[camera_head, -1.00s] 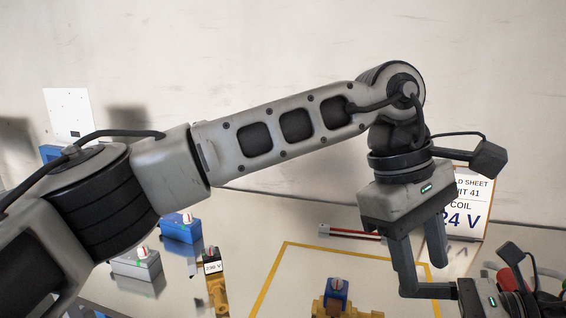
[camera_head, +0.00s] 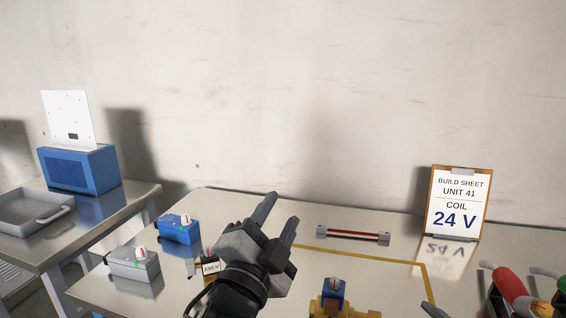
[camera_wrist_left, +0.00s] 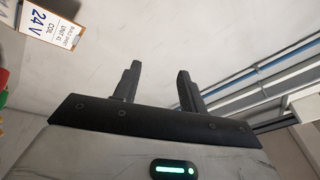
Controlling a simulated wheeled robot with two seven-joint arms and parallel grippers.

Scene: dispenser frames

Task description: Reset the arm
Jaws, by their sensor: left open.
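My left gripper (camera_head: 280,212) is at the lower middle of the head view, fingers apart and pointing up and to the right. It is above the table and holds nothing. In the left wrist view its two fingers (camera_wrist_left: 156,70) stand well apart with only wall and ceiling behind them. Of my right arm, only a dark tip (camera_head: 434,310) seems to show at the bottom edge; its jaws are hidden.
A blue coil on a brass valve (camera_head: 333,290) is inside a yellow outline. A blue unit (camera_head: 180,228), a grey unit (camera_head: 134,263) and a 230 V tag (camera_head: 210,267) are left. The build sheet (camera_head: 458,205) reads 24 V. A red-and-grey bar (camera_head: 353,235) lies behind.

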